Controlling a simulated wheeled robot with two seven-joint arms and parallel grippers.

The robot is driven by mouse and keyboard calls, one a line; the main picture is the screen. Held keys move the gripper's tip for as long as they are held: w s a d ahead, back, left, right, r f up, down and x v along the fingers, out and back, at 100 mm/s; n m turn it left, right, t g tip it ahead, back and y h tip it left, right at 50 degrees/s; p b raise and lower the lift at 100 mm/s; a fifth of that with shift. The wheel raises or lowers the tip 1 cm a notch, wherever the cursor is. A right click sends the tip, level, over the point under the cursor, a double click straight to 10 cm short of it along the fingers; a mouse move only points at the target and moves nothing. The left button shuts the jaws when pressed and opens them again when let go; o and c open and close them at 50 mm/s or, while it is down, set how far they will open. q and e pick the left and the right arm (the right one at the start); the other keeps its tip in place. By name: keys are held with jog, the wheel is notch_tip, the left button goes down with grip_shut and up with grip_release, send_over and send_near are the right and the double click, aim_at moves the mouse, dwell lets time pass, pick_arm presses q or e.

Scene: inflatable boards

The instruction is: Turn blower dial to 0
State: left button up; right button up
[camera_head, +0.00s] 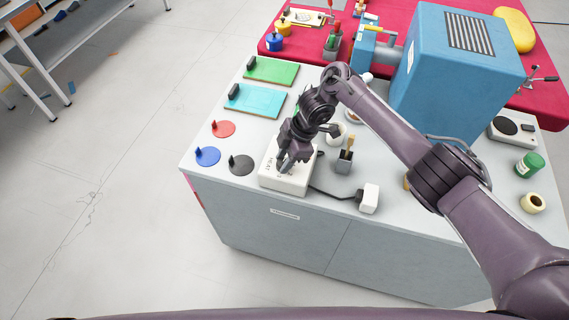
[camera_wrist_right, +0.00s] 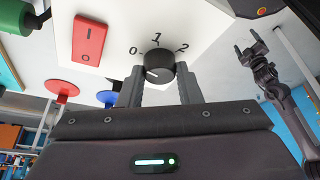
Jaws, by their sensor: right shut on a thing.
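The blower control box (camera_head: 270,180) is white and sits at the front edge of the grey worktop. In the right wrist view, its black round dial (camera_wrist_right: 158,66) has the labels 0, 1 and 2 around it and a white mark on its face. The mark's exact setting is hard to tell. My right gripper (camera_head: 284,160) is over the box, with its fingers (camera_wrist_right: 160,88) shut on the dial from both sides. The gripper hides the dial in the head view. My left gripper (camera_wrist_right: 248,46) shows only in the right wrist view, apart from the box, its fingers spread.
A red rocker switch (camera_wrist_right: 89,40) is beside the dial. A cable runs from the box to a white plug block (camera_head: 369,198). Red (camera_head: 223,129), blue (camera_head: 208,156) and black (camera_head: 241,165) discs lie left of it. A large blue machine (camera_head: 430,85) stands behind.

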jog(key=shift+n+g, duration=0.4)
jog(key=shift+n, duration=0.8)
jog(key=shift+h+b, duration=0.3)
jog(key=o, duration=1)
jog(key=shift+w, duration=0.1)
jog(key=shift+c, duration=0.2)
jog(key=p+v, duration=0.3)
jog(key=v, duration=0.3)
jog(key=shift+w+d+r, duration=0.1)
jog(key=shift+d+r, duration=0.05)
jog(key=shift+r, duration=0.1)
jog(key=shift+w+d+r, duration=0.1)
jog(key=shift+d+r, duration=0.1)
jog(key=shift+r, duration=0.3)
